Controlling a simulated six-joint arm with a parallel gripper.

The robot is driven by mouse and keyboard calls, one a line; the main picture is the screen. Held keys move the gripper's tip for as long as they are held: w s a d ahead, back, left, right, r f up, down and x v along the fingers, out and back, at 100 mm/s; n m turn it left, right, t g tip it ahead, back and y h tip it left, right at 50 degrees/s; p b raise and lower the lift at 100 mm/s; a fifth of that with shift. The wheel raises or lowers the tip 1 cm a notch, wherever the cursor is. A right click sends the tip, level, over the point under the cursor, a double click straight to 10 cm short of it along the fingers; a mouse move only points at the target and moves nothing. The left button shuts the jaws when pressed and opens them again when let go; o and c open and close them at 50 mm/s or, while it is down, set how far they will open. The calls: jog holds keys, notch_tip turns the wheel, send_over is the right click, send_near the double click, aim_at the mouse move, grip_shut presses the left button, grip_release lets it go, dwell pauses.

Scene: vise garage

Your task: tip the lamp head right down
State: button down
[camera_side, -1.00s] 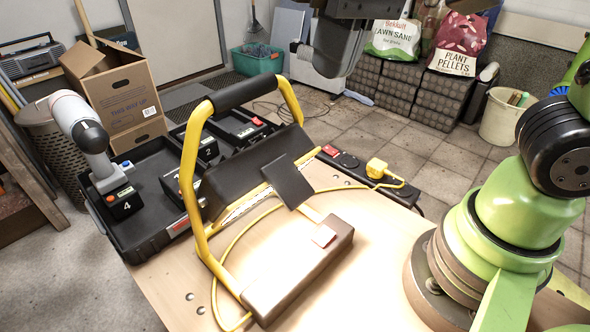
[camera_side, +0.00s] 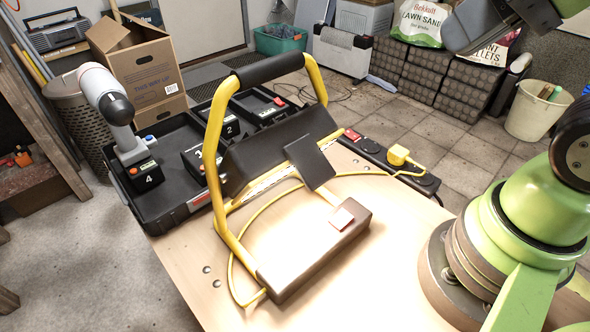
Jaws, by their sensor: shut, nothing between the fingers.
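The work lamp stands on the wooden bench in a yellow tube frame (camera_side: 216,160) with a black grip (camera_side: 268,70) across its top. The dark lamp head (camera_side: 275,142) sits inside the frame, tilted, with its lit face towards the bench. A bright patch of light lies on the bench in front of it. My gripper (camera_side: 464,38) is at the top right, partly cut off by the picture edge. It is shut and empty, well to the right of the lamp and apart from it.
A black tray (camera_side: 170,215) with numbered batteries and a drill (camera_side: 118,112) is at left. A power strip (camera_side: 385,160) and yellow cable lie behind right.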

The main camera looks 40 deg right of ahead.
dwell(0.3)
jog(key=c, duration=1.3)
grip_release()
jog(key=shift+f, duration=0.15)
jog(key=shift+o, duration=0.4)
jog(key=f+m+g, duration=0.1)
jog(key=f+g, duration=0.1)
jog(key=f+m+g+y, duration=0.1)
jog(key=f+g, duration=0.1)
jog(key=f+m+g, duration=0.1)
jog(key=f+g, duration=0.1)
jog(key=shift+w+a+m+y, duration=0.2)
jog(key=shift+a+m+y, duration=0.15)
jog(key=shift+m+y, duration=0.05)
jog(key=m+t+y, duration=0.6)
jog(key=m+y, duration=1)
jog(key=m, duration=1)
send_near(335, 173)
jog(key=w+a, duration=0.1)
jog(key=a, duration=0.1)
jog(key=shift+x, duration=4.9)
jog(key=shift+r, duration=0.1)
jog(key=shift+c, duration=0.2)
jog(key=shift+d, duration=0.1)
grip_shut()
